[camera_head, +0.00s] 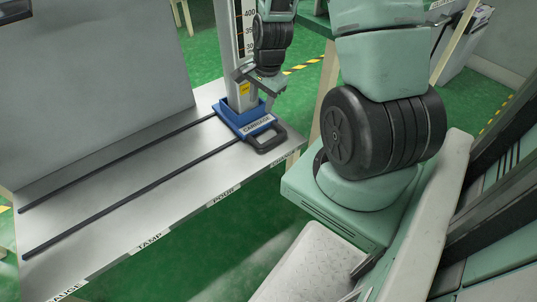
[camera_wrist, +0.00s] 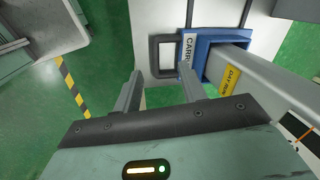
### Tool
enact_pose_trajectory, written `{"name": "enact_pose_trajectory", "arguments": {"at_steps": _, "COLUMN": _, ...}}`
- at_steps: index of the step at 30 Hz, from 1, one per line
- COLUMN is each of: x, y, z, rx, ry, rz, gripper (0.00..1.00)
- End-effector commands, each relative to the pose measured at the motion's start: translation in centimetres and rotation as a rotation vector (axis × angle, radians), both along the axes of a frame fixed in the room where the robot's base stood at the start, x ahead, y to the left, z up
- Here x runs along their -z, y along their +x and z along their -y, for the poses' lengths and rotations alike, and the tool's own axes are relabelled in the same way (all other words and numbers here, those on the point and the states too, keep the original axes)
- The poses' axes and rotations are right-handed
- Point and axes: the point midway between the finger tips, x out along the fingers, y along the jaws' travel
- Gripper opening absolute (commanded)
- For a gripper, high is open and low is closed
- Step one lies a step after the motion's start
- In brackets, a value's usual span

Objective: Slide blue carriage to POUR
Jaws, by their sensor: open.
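The blue carriage (camera_head: 228,117) sits at the right end of two dark rails on the grey table, with a tall scaled column rising from it. Its dark loop handle (camera_head: 268,146) points toward the table's front edge. The POUR label (camera_head: 223,192) is on the front edge, left of the carriage. My gripper (camera_head: 264,84) is above the carriage, beside the column. In the wrist view, my gripper (camera_wrist: 161,84) is open and empty, its fingertips short of the handle (camera_wrist: 157,57). The carriage (camera_wrist: 208,45) is to the right there.
The table (camera_head: 110,215) carries the dark rails (camera_head: 130,199), clear left of the carriage, with a TAMP label (camera_head: 150,242) further left. A grey panel (camera_head: 95,80) stands behind the rails. A yellow-black floor stripe (camera_wrist: 72,85) lies left in the wrist view.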

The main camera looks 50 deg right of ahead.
Motion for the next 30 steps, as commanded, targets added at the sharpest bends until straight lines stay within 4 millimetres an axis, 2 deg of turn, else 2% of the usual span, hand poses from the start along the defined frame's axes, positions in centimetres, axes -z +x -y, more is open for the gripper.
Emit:
{"name": "enact_pose_trajectory", "arguments": {"at_steps": 1, "x": 2.6, "y": -0.6, "z": 1.5, "rx": 0.068, "ry": 0.002, "rz": -0.001, "gripper": 0.41}}
{"name": "enact_pose_trajectory", "arguments": {"at_steps": 3, "x": 4.0, "y": -1.1, "z": 2.9, "rx": 0.140, "ry": 0.002, "rz": 0.003, "gripper": 0.41}}
{"name": "enact_pose_trajectory", "arguments": {"at_steps": 7, "x": 5.1, "y": -1.6, "z": 4.2, "rx": 0.209, "ry": 0.002, "rz": 0.006, "gripper": 0.41}}
{"name": "enact_pose_trajectory", "arguments": {"at_steps": 11, "x": 5.9, "y": -1.6, "z": 4.4, "rx": 0.220, "ry": 0.003, "rz": 0.006, "gripper": 0.41}}
{"name": "enact_pose_trajectory", "arguments": {"at_steps": 14, "x": 7.4, "y": -1.4, "z": 4.4, "rx": 0.217, "ry": 0.004, "rz": 0.004, "gripper": 0.41}}
{"name": "enact_pose_trajectory", "arguments": {"at_steps": 30, "x": 18.3, "y": 0.7, "z": 4.8, "rx": 0.215, "ry": 0.003, "rz": 0.005, "gripper": 0.41}}
